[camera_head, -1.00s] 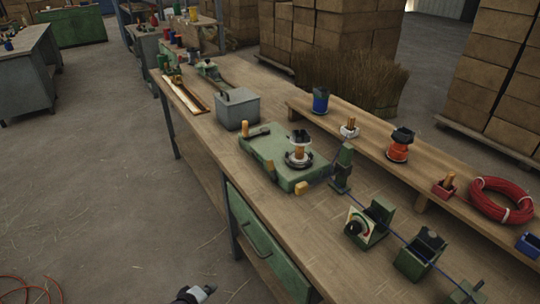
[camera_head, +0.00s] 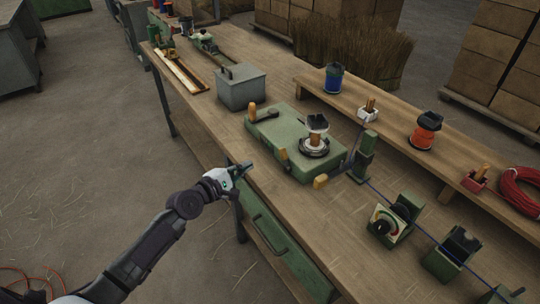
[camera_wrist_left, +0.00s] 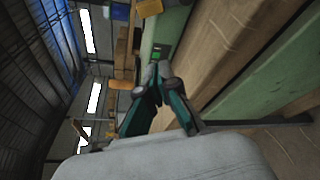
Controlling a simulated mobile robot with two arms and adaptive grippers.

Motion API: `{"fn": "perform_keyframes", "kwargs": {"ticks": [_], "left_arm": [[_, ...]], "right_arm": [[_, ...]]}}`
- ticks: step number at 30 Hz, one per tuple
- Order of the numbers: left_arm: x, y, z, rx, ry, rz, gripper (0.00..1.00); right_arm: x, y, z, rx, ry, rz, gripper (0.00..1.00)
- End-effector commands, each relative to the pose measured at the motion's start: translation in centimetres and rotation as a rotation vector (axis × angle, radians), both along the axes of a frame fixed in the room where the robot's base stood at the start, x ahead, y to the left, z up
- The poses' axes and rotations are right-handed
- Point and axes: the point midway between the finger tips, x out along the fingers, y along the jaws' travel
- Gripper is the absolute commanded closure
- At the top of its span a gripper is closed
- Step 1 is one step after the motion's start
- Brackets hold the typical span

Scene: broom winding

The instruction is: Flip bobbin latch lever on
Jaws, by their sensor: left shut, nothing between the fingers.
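A black lever with an orange knob (camera_head: 252,112) lies at the base's far left corner. A small orange handle (camera_head: 284,156) stands at its near edge, and another orange knob (camera_head: 320,182) is at its right corner. I cannot tell which is the latch lever. My left gripper (camera_head: 245,167) is shut and empty, just off the bench's front edge, short of the base. It also shows in the wrist view (camera_wrist_left: 160,75). My right gripper is not in view.
A grey box (camera_head: 241,90) stands left of the base. A raised wooden shelf (camera_head: 385,122) behind holds blue and orange spools. Green stands and a dial unit (camera_head: 388,224) occupy the bench at right. A green drawer (camera_head: 265,232) is below the edge.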

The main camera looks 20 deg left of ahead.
Motion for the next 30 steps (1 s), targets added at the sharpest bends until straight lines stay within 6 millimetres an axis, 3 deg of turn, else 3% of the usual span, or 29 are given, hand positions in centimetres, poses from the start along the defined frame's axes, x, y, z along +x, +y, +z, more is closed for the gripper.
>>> {"fn": "perform_keyframes", "kwargs": {"ticks": [5, 18, 21, 30], "left_arm": [[1.5, -0.6, -0.2, -0.002, -0.002, 0.000, 1.00], [9.4, -3.6, -1.8, 0.000, -0.002, 0.001, 1.00], [8.5, -4.6, -0.4, -0.001, 0.002, -0.002, 1.00], [7.1, -6.1, 0.4, 0.001, 0.000, 0.001, 1.00]], "right_arm": [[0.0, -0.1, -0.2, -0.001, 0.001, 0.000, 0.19], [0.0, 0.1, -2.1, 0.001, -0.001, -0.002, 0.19], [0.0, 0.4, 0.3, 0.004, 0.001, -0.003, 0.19], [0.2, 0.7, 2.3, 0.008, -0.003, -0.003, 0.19]]}}
